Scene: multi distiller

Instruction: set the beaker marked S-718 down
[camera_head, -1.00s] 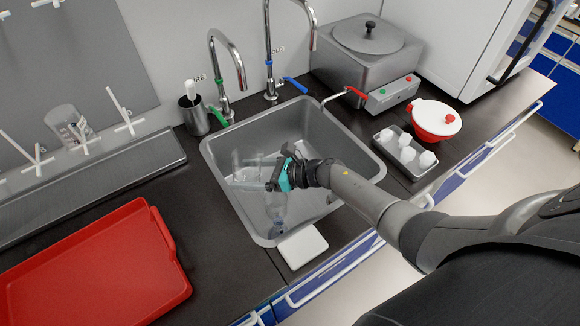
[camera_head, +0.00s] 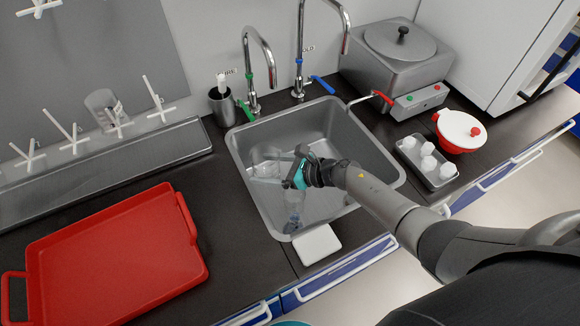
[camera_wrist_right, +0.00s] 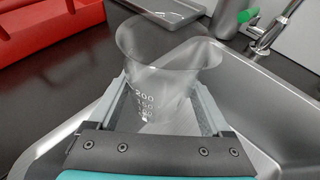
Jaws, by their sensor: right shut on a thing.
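My right gripper (camera_head: 288,170) is over the sink (camera_head: 345,120), shut on a clear glass beaker (camera_head: 264,166). In the right wrist view the beaker (camera_wrist_right: 160,65) stands between the two fingers, its wide rim toward the top and white graduation marks on its side. The mark S-718 is not readable on it. The beaker appears tilted in the head view, and I cannot tell whether it touches the sink. My left gripper is not seen.
A red tray (camera_head: 120,250) lies on the dark counter at left. A drying rack with white pegs holds a clear beaker (camera_head: 102,108). Taps (camera_head: 262,70) stand behind the sink. A white block (camera_head: 317,245) lies at its front edge. A grey tray of white-capped bottles (camera_head: 428,165) is at right.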

